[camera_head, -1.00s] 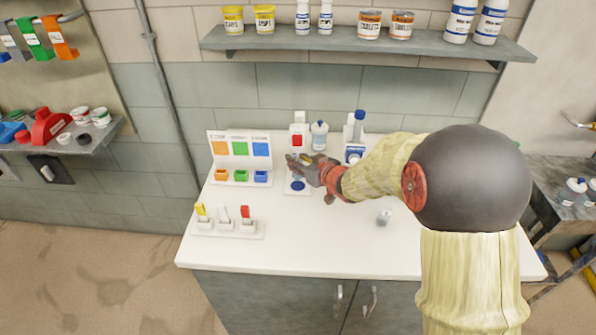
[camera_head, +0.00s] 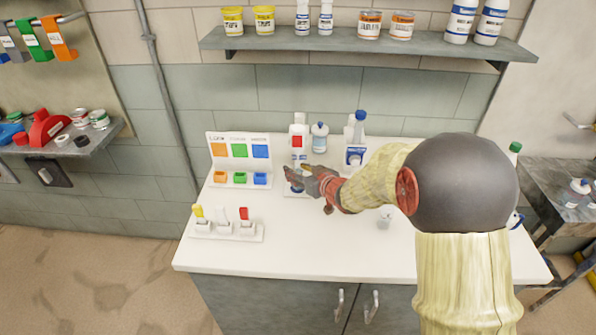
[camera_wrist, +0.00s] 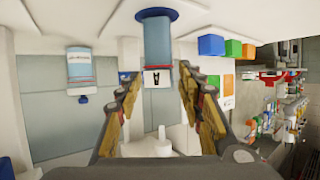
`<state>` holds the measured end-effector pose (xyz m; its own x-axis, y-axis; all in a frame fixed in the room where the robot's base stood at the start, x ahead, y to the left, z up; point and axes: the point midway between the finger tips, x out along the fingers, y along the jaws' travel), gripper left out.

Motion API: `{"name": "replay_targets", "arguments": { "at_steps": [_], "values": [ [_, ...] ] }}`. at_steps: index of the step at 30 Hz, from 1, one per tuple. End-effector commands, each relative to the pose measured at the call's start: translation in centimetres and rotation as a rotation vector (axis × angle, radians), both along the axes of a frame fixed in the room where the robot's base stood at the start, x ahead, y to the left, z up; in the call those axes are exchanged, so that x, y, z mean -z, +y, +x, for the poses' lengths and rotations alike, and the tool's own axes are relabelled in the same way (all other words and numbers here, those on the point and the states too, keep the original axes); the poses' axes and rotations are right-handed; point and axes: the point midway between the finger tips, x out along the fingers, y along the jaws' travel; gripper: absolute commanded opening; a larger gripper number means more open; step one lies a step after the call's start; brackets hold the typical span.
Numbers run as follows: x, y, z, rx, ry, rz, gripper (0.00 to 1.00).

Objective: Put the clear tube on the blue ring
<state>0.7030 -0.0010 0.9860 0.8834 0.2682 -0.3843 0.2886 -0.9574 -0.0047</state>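In the wrist view, which shows the scene upside down, a pale blue see-through tube (camera_wrist: 157,42) appears to stand on the blue ring (camera_wrist: 155,14). My gripper (camera_wrist: 158,78) is open, with one finger on each side near the tube's upper end and gaps to both. I cannot tell whether the tube lies between the fingers in depth.
Coloured bins (camera_head: 240,179) sit on the left, with a switch rack (camera_head: 226,230) in front of them. Bottles (camera_head: 319,138) stand behind my gripper. A small clear cup (camera_head: 385,219) stands on the white counter (camera_head: 310,255), whose front is mostly free. A shelf (camera_head: 365,42) hangs above.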

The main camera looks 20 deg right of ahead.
Motion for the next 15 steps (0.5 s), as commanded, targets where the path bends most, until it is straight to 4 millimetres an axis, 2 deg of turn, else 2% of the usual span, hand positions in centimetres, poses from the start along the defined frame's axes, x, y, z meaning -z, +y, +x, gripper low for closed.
{"name": "replay_targets", "arguments": {
  "at_steps": [11,15],
  "values": [
    [-0.3,0.0,0.0,0.000,-0.001,-0.001,0.43],
    [-1.1,-0.4,-1.1,0.001,-0.002,-0.001,0.43]
  ]
}}
